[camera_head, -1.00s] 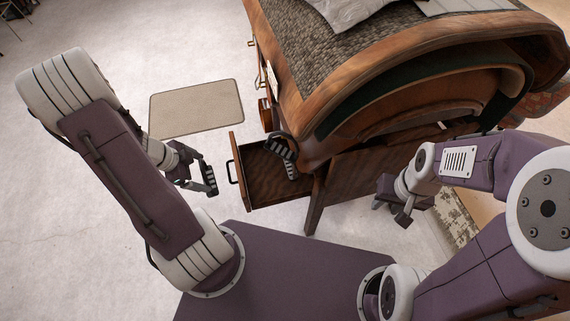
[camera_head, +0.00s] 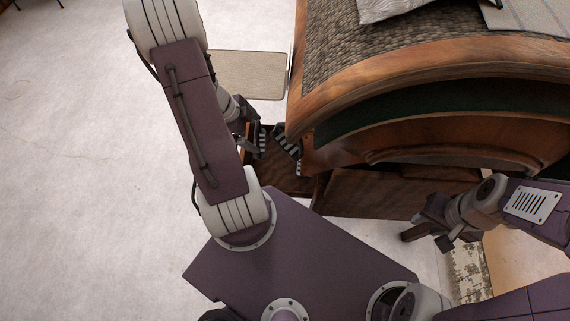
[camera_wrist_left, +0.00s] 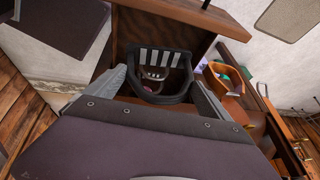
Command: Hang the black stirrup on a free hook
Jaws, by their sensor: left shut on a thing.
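The black stirrup (camera_wrist_left: 160,96) has a tread with pale stripes. It sits between the fingers of my left gripper (camera_wrist_left: 162,93) in the left wrist view, which is shut on it. In the head view the stirrup's striped tread (camera_head: 262,141) is beside the wooden cabinet's corner, over the open drawer, and my arm partly hides my left gripper (camera_head: 250,138).
Another dark striped piece (camera_head: 286,141), like a second stirrup, is close by at the cabinet corner. The open drawer (camera_head: 283,178) sticks out below. A wooden cabinet (camera_head: 370,192) with a curved top fills the right. A beige mat (camera_head: 240,72) lies on clear floor.

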